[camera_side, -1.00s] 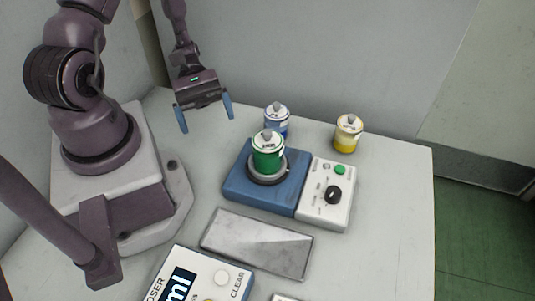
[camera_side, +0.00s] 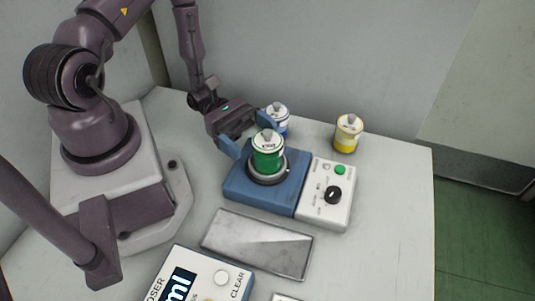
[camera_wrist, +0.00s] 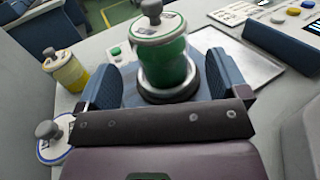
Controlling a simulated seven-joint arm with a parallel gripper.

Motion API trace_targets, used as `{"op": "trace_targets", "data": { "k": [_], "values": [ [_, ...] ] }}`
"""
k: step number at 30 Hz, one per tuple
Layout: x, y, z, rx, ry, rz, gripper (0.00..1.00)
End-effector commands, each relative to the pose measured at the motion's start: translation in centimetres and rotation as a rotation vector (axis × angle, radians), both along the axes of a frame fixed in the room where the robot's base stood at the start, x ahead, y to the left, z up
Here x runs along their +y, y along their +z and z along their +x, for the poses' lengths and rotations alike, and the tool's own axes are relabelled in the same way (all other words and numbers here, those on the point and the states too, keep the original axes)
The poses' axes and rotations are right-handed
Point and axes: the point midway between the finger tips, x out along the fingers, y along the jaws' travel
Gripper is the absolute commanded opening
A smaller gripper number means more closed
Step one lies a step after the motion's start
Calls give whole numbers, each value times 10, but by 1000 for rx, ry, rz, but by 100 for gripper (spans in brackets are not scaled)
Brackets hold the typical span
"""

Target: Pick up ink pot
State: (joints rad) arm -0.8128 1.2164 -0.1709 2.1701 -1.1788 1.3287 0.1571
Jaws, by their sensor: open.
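The green ink pot (camera_side: 267,155) stands upright in the round seat of a blue stirrer base (camera_side: 235,190). My gripper (camera_side: 250,137) is open and low, close behind the green pot. In the wrist view the green pot (camera_wrist: 165,58) stands between the two blue fingers of my gripper (camera_wrist: 155,78), with a gap on each side. A blue ink pot (camera_side: 284,124) stands behind the base, partly hidden by my gripper. A yellow ink pot (camera_side: 346,138) stands farther right; it also shows in the wrist view (camera_wrist: 70,72).
A white control panel (camera_side: 322,210) with a black knob and green button joins the base's right side. A grey metal tray (camera_side: 250,243) lies in front. A doser box (camera_side: 205,285) with a display is nearer. The table right of the panel is clear.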

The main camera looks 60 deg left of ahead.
Motion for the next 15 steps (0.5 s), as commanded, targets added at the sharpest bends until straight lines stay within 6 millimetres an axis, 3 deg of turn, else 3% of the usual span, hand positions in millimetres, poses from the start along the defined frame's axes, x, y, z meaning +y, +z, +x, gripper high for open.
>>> {"op": "trace_targets", "data": {
  "k": [9, 15],
  "values": [
    [-42, 4, 13, 0, -4, -2, 93],
    [-48, 3, 15, 1, -1, 1, 93]
  ]
}}
